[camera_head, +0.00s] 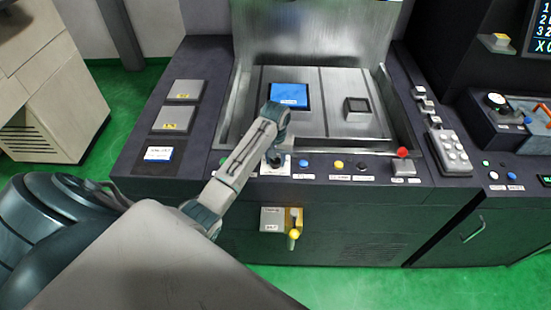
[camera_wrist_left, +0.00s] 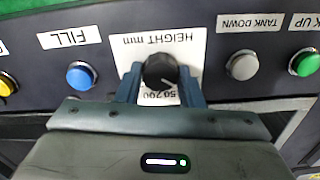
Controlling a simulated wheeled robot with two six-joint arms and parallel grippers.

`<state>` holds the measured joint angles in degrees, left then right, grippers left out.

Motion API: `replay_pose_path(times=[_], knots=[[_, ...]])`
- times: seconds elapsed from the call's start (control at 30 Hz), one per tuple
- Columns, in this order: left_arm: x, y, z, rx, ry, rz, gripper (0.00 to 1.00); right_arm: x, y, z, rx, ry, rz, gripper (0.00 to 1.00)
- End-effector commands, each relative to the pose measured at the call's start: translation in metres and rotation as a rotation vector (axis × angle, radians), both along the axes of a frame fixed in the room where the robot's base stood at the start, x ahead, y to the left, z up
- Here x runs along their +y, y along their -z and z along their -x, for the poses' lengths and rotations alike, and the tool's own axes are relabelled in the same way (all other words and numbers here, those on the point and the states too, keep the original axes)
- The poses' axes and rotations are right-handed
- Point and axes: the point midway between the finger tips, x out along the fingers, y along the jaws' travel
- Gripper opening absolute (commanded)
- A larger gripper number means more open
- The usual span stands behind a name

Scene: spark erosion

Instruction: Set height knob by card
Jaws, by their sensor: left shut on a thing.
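The height knob (camera_wrist_left: 160,71) is round and black with a pale pointer line. It sits on a white plate (camera_wrist_left: 182,45) that reads "HEIGHT mm", upside down in the left wrist view, with "50" and "200" partly visible. My left gripper (camera_wrist_left: 159,88) has one blue-grey finger on each side of the knob and is shut on it. In the head view my left gripper (camera_head: 275,159) covers the knob on the machine's front panel. A small white card (camera_head: 158,154) with a blue strip lies on the machine's left top; its writing is too small to read. My right gripper is out of view.
A blue FILL button (camera_wrist_left: 80,75) and a grey TANK DOWN button (camera_wrist_left: 243,64) flank the knob. A yellow-knobbed valve (camera_head: 294,234) sticks out below. The tank holds a blue block (camera_head: 289,94).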

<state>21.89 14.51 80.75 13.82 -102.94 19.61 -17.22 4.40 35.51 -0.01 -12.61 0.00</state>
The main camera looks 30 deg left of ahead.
Motion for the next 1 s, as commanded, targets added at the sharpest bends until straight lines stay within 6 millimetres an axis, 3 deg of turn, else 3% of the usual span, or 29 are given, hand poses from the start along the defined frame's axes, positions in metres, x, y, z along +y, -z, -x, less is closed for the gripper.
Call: replay_pose_path(times=[1.0], knots=[[-0.0007,-0.0007,-0.0007,-0.002,0.929,-0.002,0.11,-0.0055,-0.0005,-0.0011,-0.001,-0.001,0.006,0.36]])
